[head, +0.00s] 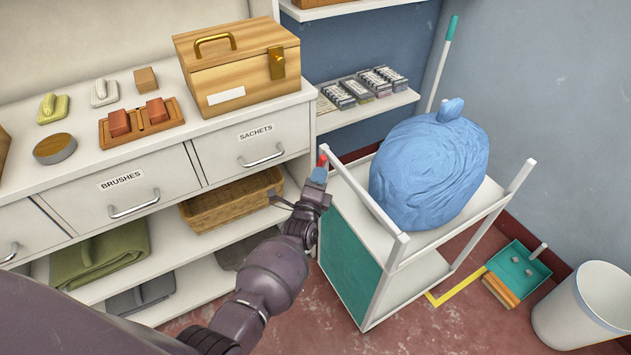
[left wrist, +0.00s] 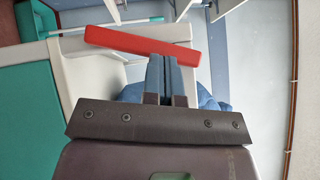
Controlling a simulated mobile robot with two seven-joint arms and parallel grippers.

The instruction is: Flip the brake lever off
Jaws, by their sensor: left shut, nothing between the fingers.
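In the left wrist view the red lever (left wrist: 150,42) lies across the picture, slightly tilted, just beyond my fingertips. My left gripper (head: 319,174) is at that corner of the cart, its blue fingers shut and empty. In the left wrist view the closed fingers (left wrist: 162,66) end right at the lever's lower edge. I cannot tell whether they touch it. My right gripper is not in view.
A blue bag (head: 428,170) sits on the cart, which has upright end frames. A white cabinet (head: 150,186) with drawers stands left of my gripper, close to the cart. A dustpan (head: 519,270) and white bin (head: 585,308) stand on the floor at right.

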